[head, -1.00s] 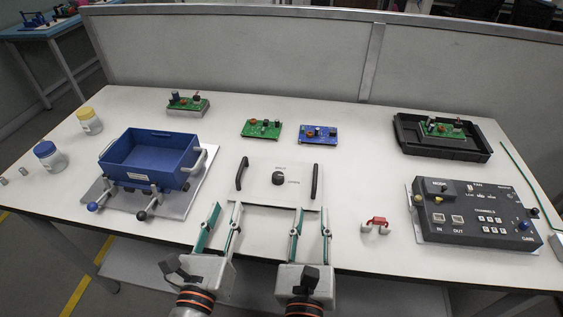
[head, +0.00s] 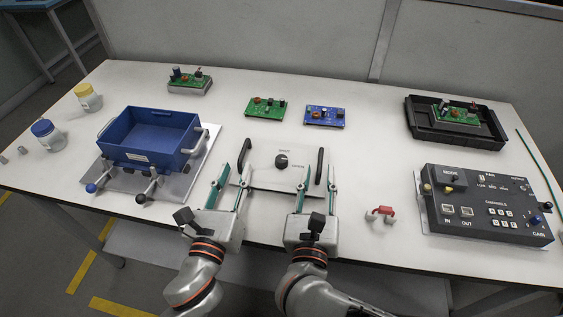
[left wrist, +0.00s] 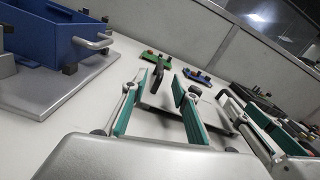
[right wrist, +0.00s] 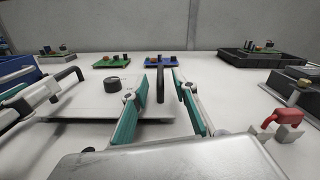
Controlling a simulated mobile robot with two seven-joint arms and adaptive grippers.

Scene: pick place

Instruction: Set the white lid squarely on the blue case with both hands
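The white lid (head: 262,174) lies flat on the table, with a black knob in its middle and a black handle on each side. The blue case (head: 150,140) stands open on a grey plate to its left. My left gripper (head: 232,168) is open at the lid's left handle (head: 243,158), which shows ahead between the fingers in the left wrist view (left wrist: 158,78). My right gripper (head: 318,172) is open at the right handle (head: 319,165). In the right wrist view that handle (right wrist: 160,85) shows between or just beyond the fingertips. Neither gripper has closed on a handle.
Green (head: 266,107) and blue (head: 324,116) circuit boards lie behind the lid. A red-handled part (head: 380,213) sits right of my right gripper. A dark control box (head: 487,205) and black tray (head: 425,128) are further right. Two jars (head: 47,135) stand far left.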

